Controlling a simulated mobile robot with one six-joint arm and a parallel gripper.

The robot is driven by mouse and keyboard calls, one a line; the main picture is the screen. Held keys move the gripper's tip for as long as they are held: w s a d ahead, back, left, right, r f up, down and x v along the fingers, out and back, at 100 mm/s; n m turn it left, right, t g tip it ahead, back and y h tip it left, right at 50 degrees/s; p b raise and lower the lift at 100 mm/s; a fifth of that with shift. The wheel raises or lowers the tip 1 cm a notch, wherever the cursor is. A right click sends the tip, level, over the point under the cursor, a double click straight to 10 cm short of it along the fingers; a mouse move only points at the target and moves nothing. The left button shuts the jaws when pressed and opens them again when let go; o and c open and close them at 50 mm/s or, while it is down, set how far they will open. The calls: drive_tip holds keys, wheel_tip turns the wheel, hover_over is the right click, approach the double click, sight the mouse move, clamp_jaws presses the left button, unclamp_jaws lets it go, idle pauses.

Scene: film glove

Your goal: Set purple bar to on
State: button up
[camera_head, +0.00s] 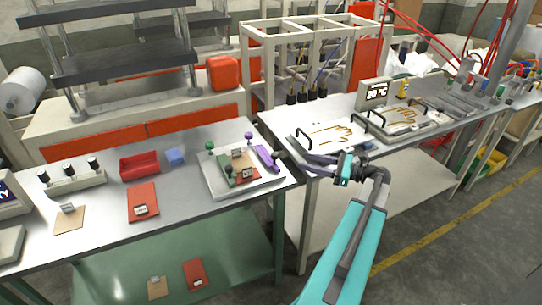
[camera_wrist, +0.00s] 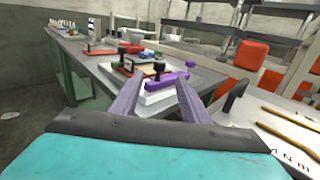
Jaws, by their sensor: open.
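The purple bar (camera_head: 264,156) lies at the right side of a white tray-like fixture (camera_head: 217,189) on the left metal table. It also shows in the wrist view (camera_wrist: 170,80), ahead and between my fingers. A purple knob (camera_head: 248,136) stands near its far end. My gripper (camera_head: 287,156) is just right of the bar, its fingers pointing left toward it. In the wrist view my gripper (camera_wrist: 160,82) has its two fingers spread with nothing held. Whether a fingertip touches the bar is unclear. I cannot read an on or off mark.
On the right table are drawn-hand plates (camera_head: 326,133) with black handles, close to my gripper.

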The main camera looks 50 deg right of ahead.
sight(274, 153)
drive_tip(key=shift+w, duration=0.1)
drive_tip(key=shift+p+x, duration=1.9)
drive_tip(key=shift+x, duration=4.85)
drive_tip(key=shift+d, duration=0.15)
clamp_jaws()
